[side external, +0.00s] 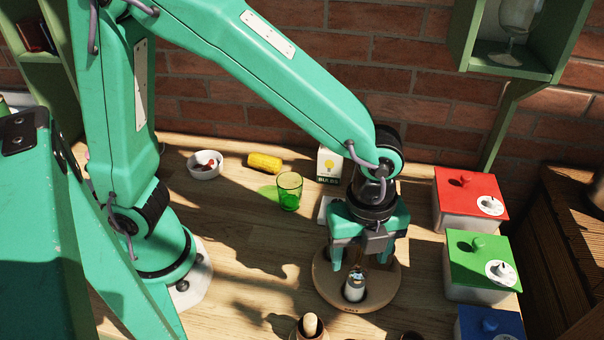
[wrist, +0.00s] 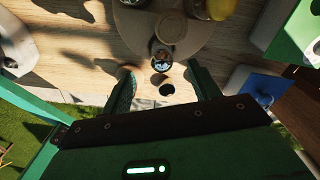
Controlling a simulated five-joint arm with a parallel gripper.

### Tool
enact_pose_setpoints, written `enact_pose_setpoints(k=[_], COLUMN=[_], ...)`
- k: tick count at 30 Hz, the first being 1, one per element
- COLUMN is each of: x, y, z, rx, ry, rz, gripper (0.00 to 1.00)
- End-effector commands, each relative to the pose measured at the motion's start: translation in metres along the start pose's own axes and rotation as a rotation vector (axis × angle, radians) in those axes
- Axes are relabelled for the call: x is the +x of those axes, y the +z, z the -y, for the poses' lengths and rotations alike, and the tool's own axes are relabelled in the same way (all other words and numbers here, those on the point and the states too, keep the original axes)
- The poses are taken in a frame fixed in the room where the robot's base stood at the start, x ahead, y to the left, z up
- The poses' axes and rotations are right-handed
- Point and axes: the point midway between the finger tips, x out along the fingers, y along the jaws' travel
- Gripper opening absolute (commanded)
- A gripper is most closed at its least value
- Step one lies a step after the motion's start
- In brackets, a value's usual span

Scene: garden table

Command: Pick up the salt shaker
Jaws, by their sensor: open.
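A small shaker with a metal top and pale contents, taken to be the salt shaker (side external: 354,288), stands upright at the front of a round wooden board (side external: 323,283). My gripper (side external: 362,266) is above it, pointing down, with fingers apart. The shaker's top shows just below and between the fingers, and I cannot tell if they touch it. In the wrist view the shaker (wrist: 162,59) lies ahead of the gap between my fingers (wrist: 160,70). Nothing is held.
On the right are red (side external: 466,194), green (side external: 478,257) and blue (side external: 489,321) lidded boxes. A green glass (side external: 289,191), yellow corn (side external: 265,162), white bowl (side external: 205,164) and bulbs packet (side external: 330,166) stand behind. A pestle (side external: 310,323) is front left. The left middle table is clear.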

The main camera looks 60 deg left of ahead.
Motion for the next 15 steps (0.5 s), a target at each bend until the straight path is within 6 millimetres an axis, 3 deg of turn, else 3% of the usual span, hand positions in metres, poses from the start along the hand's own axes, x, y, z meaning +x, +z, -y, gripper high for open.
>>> enact_pose_setpoints(k=[15], x=[0.026], y=[0.0], z=[0.0], rx=[0.0], ry=[0.001], rz=[0.0], gripper=[0.61])
